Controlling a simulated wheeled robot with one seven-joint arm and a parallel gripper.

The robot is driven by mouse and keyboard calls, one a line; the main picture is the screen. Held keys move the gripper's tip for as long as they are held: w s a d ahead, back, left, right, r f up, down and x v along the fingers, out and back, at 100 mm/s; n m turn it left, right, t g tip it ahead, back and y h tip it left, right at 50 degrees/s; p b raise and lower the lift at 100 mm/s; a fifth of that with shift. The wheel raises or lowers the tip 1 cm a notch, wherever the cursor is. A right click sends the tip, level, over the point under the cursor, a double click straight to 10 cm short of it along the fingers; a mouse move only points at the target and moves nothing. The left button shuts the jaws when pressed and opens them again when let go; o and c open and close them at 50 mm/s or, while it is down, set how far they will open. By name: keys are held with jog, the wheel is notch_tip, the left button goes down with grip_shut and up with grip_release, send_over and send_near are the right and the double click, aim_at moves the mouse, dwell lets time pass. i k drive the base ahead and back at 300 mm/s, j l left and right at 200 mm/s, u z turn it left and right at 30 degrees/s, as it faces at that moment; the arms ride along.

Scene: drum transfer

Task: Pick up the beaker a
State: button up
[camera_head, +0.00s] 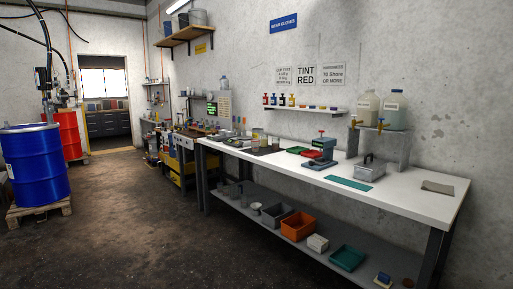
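Small jar-like or beaker-like vessels (257,138) stand toward the far left part of the white workbench, on or by a dark mat. They are too small to tell which is beaker a. Other small grey or clear cups (235,189) stand on the lower shelf at its left end; I cannot tell whether they are beakers. My gripper is not in view.
A blue drum (37,170) stands left. The floor (150,220) between is clear.

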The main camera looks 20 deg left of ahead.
aim_at(264, 137)
jog(key=i+j+u, duration=0.7)
jog(key=i, duration=0.25)
jog(key=i+j+u, duration=0.35)
jog(key=i, duration=0.2)
jog(key=i+u, duration=0.35)
jog(key=i, duration=0.2)
jog(key=i+z, duration=0.1)
jog(key=i, duration=0.85)
jog(key=i+j+z, duration=0.1)
jog(key=i, duration=0.85)
jog(key=i+z, duration=0.45)
jog(key=i+j+z, duration=0.3)
jog(key=i+z, duration=0.2)
jog(key=i+j+z, duration=0.45)
jog(key=i+z, duration=0.3)
jog(key=i, duration=0.5)
